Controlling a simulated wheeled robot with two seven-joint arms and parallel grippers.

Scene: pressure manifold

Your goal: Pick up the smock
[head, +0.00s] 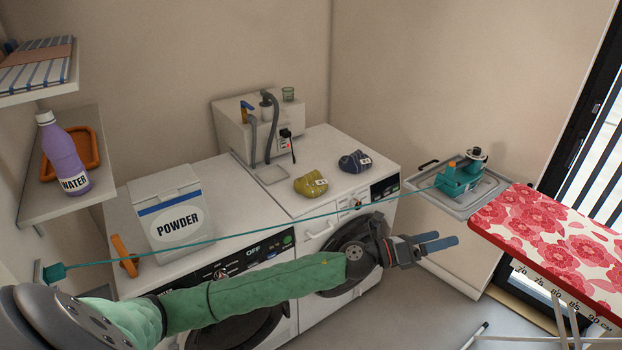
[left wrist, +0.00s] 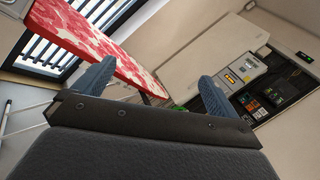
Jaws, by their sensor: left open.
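Two small crumpled cloth bundles with white tags lie on top of the right washing machine: an olive-yellow one (head: 310,182) and a dark blue one (head: 355,162). I cannot tell whether either is the smock; nothing in view is plainly a smock. My left gripper (head: 447,240) is at the end of my green-sleeved arm, in front of the right machine and apart from both bundles. Its blue fingers (left wrist: 155,80) are open and empty in the left wrist view. My right gripper is not in view.
A teal line (head: 310,215) stretches across the machines' fronts. A powder box (head: 168,215) stands on the left machine; a water bottle (head: 64,155) is on the shelf. The flowered ironing board (head: 550,235), also in the left wrist view (left wrist: 85,35), and a metal tray (head: 430,198) are at right.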

